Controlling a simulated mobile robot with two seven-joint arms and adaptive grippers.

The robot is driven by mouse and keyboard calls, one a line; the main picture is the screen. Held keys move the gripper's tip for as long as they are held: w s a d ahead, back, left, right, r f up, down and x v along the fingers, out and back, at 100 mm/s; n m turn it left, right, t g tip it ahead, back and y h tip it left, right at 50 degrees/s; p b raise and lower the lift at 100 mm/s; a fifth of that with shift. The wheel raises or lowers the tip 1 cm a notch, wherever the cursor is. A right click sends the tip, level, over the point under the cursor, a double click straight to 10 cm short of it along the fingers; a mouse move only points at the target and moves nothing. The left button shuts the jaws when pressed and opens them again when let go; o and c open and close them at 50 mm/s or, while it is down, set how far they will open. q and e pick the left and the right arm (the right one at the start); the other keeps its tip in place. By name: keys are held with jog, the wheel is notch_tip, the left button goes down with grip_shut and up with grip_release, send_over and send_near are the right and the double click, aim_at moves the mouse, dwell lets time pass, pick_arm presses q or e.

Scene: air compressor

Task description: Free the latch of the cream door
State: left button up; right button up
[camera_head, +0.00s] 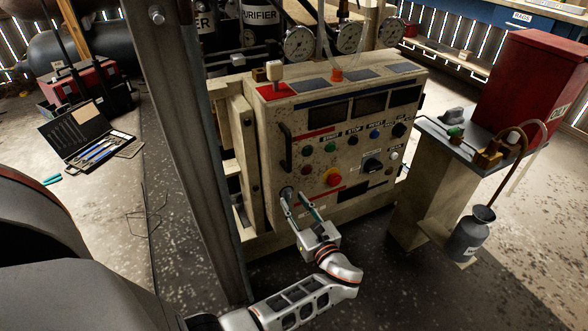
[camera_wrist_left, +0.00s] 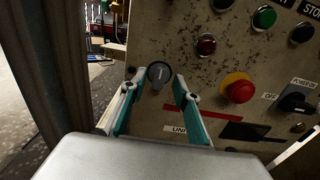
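The cream door (camera_head: 318,160) is the worn front panel of the control cabinet, and it sits closed. Its latch is a round dark knob with a grey turn-piece (camera_wrist_left: 159,75), low on the door's left side. In the head view the latch (camera_head: 287,193) is partly hidden by my left gripper (camera_head: 297,202). In the left wrist view my left gripper (camera_wrist_left: 155,88) has its two teal-and-white fingers apart, one on each side of the latch. I cannot tell whether they touch it. My right gripper is not in view.
A black bar handle (camera_head: 285,149) is higher on the door's left edge. A red emergency button (camera_head: 332,177) and several other buttons are right of the latch. A steel post (camera_head: 185,130) stands left of the cabinet. A side table (camera_head: 440,165) with a red box stands right.

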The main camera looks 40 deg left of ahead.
pick_arm(q)
jog(key=shift+w+a, duration=0.25)
jog(key=shift+a, duration=0.4)
grip_shut()
